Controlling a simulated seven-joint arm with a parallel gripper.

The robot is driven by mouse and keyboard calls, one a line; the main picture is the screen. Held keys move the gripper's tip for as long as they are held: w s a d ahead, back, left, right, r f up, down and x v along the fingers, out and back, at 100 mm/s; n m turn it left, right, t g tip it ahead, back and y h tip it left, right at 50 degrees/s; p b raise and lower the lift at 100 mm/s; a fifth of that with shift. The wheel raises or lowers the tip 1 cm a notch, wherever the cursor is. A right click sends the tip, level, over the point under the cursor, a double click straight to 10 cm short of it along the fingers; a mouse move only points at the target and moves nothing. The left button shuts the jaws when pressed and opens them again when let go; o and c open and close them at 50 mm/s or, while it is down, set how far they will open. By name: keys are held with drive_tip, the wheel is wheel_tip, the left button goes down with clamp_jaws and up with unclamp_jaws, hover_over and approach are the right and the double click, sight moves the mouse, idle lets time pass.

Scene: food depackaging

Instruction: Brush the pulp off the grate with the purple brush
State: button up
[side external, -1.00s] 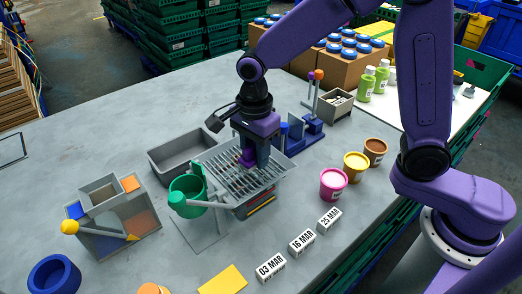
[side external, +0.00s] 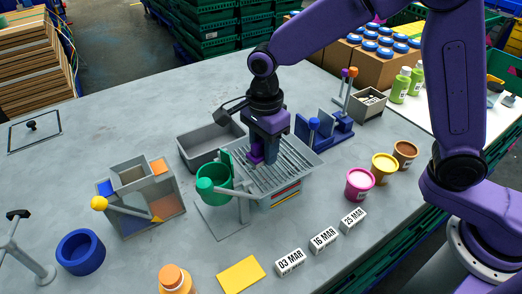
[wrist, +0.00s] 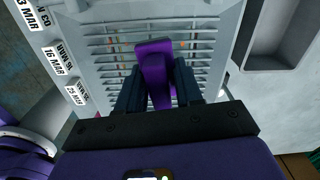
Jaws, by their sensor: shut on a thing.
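The grate (side external: 299,160) is a slatted grey metal top on a box-like stand. It also shows in the wrist view (wrist: 112,48). My gripper (side external: 262,158) points down over it, shut on the purple brush (wrist: 153,58). The brush lies between my fingers, its head against or just above the slats; contact is not clear. It is a small purple patch in the side view (side external: 256,152). Faint orange and red specks show between the slats in the wrist view, but I cannot tell whether they are pulp. My fingers and the brush hide part of the grate.
A green cup (side external: 213,190) on an arm stands at the grate's front left. An empty grey tray (side external: 190,147) lies behind it. Blue fixtures (side external: 328,133) stand at the back right. Pink (side external: 359,184), yellow and brown tubs stand right. Date blocks (side external: 290,262) line the front.

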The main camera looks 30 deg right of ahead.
sight(285, 149)
drive_tip(key=shift+d, duration=2.8)
drive_tip(key=shift+w, duration=0.75)
drive_tip(key=shift+a, duration=3.8)
drive_tip(key=shift+d+r, duration=0.15)
drive_tip(key=shift+r, duration=3.95)
drive_tip(key=shift+s, duration=0.1)
